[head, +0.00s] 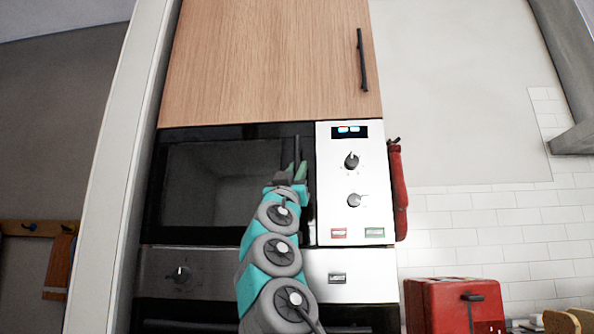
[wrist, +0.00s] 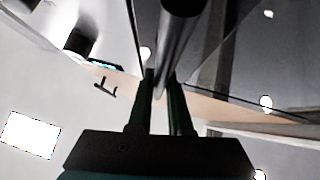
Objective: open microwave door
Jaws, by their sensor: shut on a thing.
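The microwave's dark glass door (head: 220,185) is left of the silver control panel (head: 351,215). In the head view it looks closed or nearly so; a small gap cannot be told. Its dark vertical handle (head: 297,148) runs along the door's right edge. My gripper (head: 293,172) is shut on the handle, and my arm hides the handle's lower part. In the wrist view the handle (wrist: 180,35) is a dark bar running up from between the two fingers of my gripper (wrist: 163,85).
A wooden cabinet (head: 270,60) is above the microwave, and an oven front (head: 200,275) is below. A red toaster (head: 440,305) stands at lower right. A pale wall post (head: 120,160) is at the left.

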